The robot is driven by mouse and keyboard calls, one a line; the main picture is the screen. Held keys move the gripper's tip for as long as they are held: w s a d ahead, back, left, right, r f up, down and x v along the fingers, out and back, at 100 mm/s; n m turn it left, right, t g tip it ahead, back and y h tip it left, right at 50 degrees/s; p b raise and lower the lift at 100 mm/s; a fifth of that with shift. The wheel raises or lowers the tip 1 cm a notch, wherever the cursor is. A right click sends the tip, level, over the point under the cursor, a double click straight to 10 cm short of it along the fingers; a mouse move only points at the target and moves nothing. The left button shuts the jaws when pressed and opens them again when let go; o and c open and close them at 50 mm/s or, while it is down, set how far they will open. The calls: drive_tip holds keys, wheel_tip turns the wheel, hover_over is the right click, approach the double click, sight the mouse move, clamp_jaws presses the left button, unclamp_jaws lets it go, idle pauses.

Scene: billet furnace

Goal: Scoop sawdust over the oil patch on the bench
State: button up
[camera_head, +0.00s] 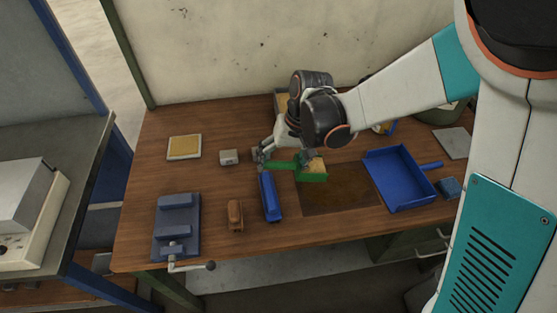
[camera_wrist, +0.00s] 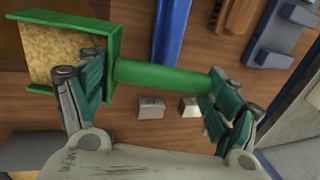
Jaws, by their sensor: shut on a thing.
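A green scoop (camera_head: 314,176) with pale yellow sawdust in its pan is in my gripper (camera_head: 284,162). In the wrist view, the fingers (camera_wrist: 158,97) are at the two ends of the green handle (camera_wrist: 165,78), and the pan holding sawdust (camera_wrist: 52,62) is at the left. In the head view, the scoop is over the left back edge of the dark oil patch (camera_head: 345,192) on the brown wooden bench (camera_head: 210,190). A box with sawdust (camera_head: 282,103) stands at the back of the bench, partly hidden by my arm.
A blue dustpan (camera_head: 400,178) lies right of the patch, with a blue block (camera_head: 449,187) beside it. A long blue object (camera_head: 269,198), a brown brush-like block (camera_head: 235,214) and a vise (camera_head: 176,222) are left of it. A small grey block (camera_head: 228,157) lies behind.

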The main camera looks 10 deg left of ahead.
drive_tip(key=shift+w+d+r+g+y, duration=0.2)
drive_tip(key=shift+d+y, duration=0.15)
drive_tip(key=shift+y, duration=0.3)
drive_tip(key=shift+w+d+r+g+y, duration=0.1)
drive_tip(key=shift+d+r+y, duration=0.2)
drive_tip(key=shift+y, duration=0.35)
drive_tip(key=shift+w+d+r+y+b, duration=0.15)
drive_tip(key=shift+d+r+y+b, duration=0.65)
drive_tip(key=shift+y, duration=0.3)
drive_tip(key=shift+d, duration=0.1)
drive_tip(key=shift+w+d+r+g+y+b, duration=0.2)
drive_tip(key=shift+d+r+g+y+b, duration=0.3)
drive_tip(key=shift+d+r+y+b, duration=0.35)
drive_tip(key=shift+w+d+f, duration=0.1)
drive_tip(key=shift+d, duration=0.15)
drive_tip(key=shift+w+d, duration=0.15)
drive_tip(key=shift+d, duration=0.4)
drive_tip(key=shift+w+d, duration=0.15)
drive_tip(key=shift+d, duration=0.35)
drive_tip(key=shift+d, duration=0.15)
drive_tip(key=shift+w+d, duration=0.2)
drive_tip(key=shift+d, duration=0.45)
drive_tip(key=shift+w+d, duration=0.2)
drive_tip(key=shift+d, duration=0.4)
drive_tip(key=shift+d, duration=0.1)
